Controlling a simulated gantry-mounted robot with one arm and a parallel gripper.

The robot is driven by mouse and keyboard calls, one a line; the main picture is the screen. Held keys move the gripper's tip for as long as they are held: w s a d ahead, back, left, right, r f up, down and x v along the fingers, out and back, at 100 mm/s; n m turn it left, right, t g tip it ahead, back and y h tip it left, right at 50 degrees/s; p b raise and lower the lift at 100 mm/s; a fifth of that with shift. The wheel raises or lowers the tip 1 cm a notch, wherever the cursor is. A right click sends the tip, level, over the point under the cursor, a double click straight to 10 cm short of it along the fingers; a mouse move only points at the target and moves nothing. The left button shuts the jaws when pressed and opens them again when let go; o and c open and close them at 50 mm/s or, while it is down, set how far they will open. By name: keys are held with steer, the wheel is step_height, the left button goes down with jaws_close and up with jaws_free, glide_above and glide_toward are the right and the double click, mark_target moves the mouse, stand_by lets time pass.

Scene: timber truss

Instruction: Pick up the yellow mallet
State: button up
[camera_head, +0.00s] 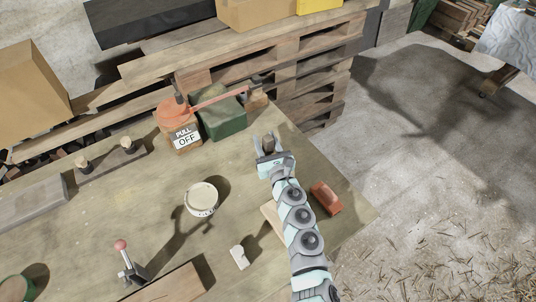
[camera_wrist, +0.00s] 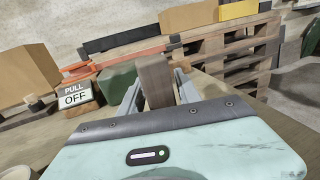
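I see nothing that I can clearly identify as a yellow mallet. My gripper (camera_head: 268,144) is over the right part of the workbench (camera_head: 110,215), with its two fingers apart. A brown wooden block-like piece (camera_wrist: 156,82) stands between the fingers in the wrist view; it also shows as a dark brown end in the head view (camera_head: 268,146). I cannot tell whether this is part of the mallet. The fingers lie on either side of it, and firm contact is not visible. A pale wooden piece (camera_head: 270,214) is partly hidden under my arm.
An orange lever device with a PULL OFF sign (camera_head: 186,137) and a green box (camera_head: 222,119) stand behind left. A white tin (camera_head: 201,199) and a red-brown block (camera_head: 325,197) flank my arm. Stacked pallets (camera_head: 310,75) stand behind the bench. The bench's right edge is close.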

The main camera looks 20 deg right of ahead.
jaws_close()
stand_by(1.0)
